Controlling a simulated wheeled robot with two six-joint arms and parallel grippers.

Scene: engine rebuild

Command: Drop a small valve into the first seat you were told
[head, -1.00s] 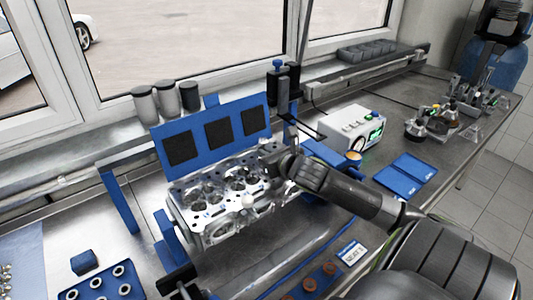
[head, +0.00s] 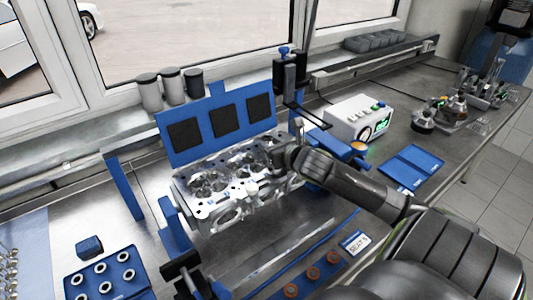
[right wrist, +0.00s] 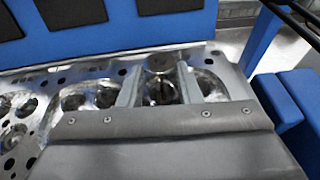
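The silver cylinder head (head: 222,200) lies on the bench with round chambers and seats on its upper face. It also shows in the right wrist view (right wrist: 90,75). My right gripper (head: 277,150) is over the right end of the head. In the right wrist view its two fingers (right wrist: 160,85) stand apart over the chambers, with a round metal surface showing between them. I cannot make out a valve held in them. No small valve can be told for certain in either view. My left gripper is not in view.
A blue panel with dark pads (head: 222,125) stands behind the head. A blue tray with white rings (head: 135,285) is at lower left. Orange-brown round parts (head: 313,273) lie near a label reading "SEAT" (head: 355,243). A white box with a green display (head: 360,120) stands right.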

